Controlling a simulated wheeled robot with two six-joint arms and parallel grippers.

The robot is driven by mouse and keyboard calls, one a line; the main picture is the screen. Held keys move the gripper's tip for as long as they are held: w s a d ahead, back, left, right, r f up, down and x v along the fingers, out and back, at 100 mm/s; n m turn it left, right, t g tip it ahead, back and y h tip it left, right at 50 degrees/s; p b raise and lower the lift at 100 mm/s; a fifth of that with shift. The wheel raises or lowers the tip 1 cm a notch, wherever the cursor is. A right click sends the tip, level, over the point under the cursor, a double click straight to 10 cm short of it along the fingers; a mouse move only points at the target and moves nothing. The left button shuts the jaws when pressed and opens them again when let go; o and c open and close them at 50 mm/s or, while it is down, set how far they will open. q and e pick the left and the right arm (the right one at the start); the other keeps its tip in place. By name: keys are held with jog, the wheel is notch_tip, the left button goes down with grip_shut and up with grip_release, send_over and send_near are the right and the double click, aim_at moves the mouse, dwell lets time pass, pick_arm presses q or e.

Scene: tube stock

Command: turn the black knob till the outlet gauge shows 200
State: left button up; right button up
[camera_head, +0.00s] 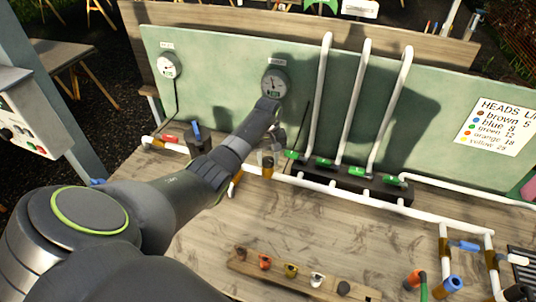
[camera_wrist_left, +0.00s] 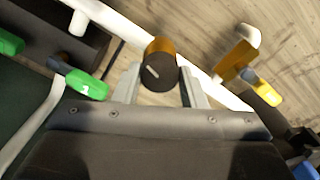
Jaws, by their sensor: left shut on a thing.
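The black knob (camera_wrist_left: 157,73) shows in the left wrist view on top of a brass-coloured body, with a short pale mark slanting across its face. My left gripper (camera_wrist_left: 161,80) is shut on the knob, one finger on each side. In the head view my left gripper (camera_head: 269,151) points down at the brass fitting on the white pipe, and the knob is mostly hidden there. A round gauge (camera_head: 273,82) with a dark face and a small green display is on the green panel just above my wrist. Its figures are too small to read. My right gripper is not in view.
A second, white-faced gauge (camera_head: 168,66) is on the panel's left. Green-handled valves (camera_head: 325,163) and tall white pipes stand right of my gripper. A blue-handled fitting (camera_head: 197,131) is at left. A wooden rack (camera_head: 300,277) with coloured pieces lies in front.

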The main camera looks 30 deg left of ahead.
pick_arm(q)
jog(key=shift+r+m+p, duration=0.1)
jog(key=shift+m+p, duration=0.4)
jog(key=shift+m, duration=0.8)
jog(key=shift+w+m, duration=0.1)
jog(key=shift+m, duration=0.2)
jog(key=o, duration=1)
notch_tip(320, 180, up, 10)
jog(key=b, duration=0.2)
notch_tip(320, 180, up, 6)
jog(key=p, duration=0.2)
send_over(268, 159)
jog(key=shift+r+p, duration=0.5)
jog(key=shift+r, duration=0.2)
